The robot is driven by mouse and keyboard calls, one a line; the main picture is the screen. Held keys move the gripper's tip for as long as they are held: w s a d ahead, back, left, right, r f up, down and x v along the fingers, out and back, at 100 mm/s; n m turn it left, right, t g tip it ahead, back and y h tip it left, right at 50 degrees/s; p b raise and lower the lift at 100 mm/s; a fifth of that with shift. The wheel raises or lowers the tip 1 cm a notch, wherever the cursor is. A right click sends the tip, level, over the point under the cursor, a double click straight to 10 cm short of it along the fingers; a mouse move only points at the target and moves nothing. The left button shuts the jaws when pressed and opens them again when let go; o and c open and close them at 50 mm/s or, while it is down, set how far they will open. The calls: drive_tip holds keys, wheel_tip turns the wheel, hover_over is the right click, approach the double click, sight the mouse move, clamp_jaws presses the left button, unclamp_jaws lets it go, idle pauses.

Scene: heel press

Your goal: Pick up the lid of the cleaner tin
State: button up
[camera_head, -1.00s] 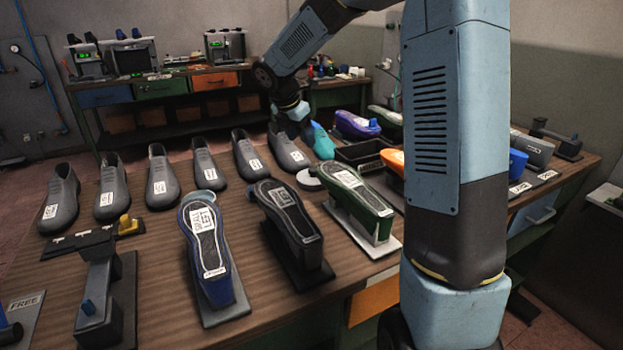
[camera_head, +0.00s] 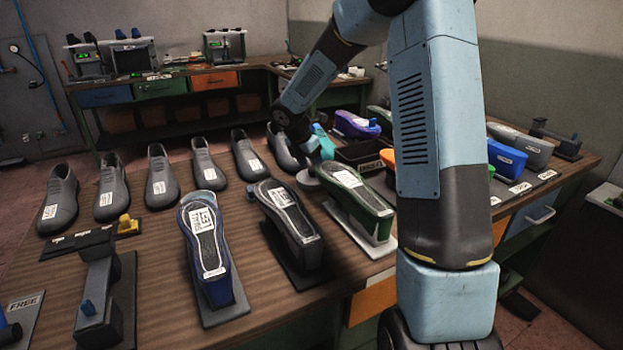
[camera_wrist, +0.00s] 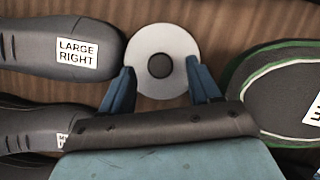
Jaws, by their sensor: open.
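In the wrist view the lid (camera_wrist: 160,62) is a pale round disc with a dark round knob at its centre, seen from above. My gripper (camera_wrist: 160,78) is open, with one blue finger on each side of the lid's near part. Whether the fingers touch the rim or are still above it I cannot tell. The tin's body under the lid is hidden.
A grey shoe labelled LARGE RIGHT (camera_wrist: 60,45) is close on the left of the lid. The green-edged shoe form (camera_wrist: 280,90) is close on the right. A dark tray (camera_head: 362,155) stands behind. Bare wood shows beyond the lid.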

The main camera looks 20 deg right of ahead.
drive_tip(key=shift+x, duration=0.95)
drive_tip(key=shift+c, duration=0.3)
drive_tip(key=c, duration=0.8)
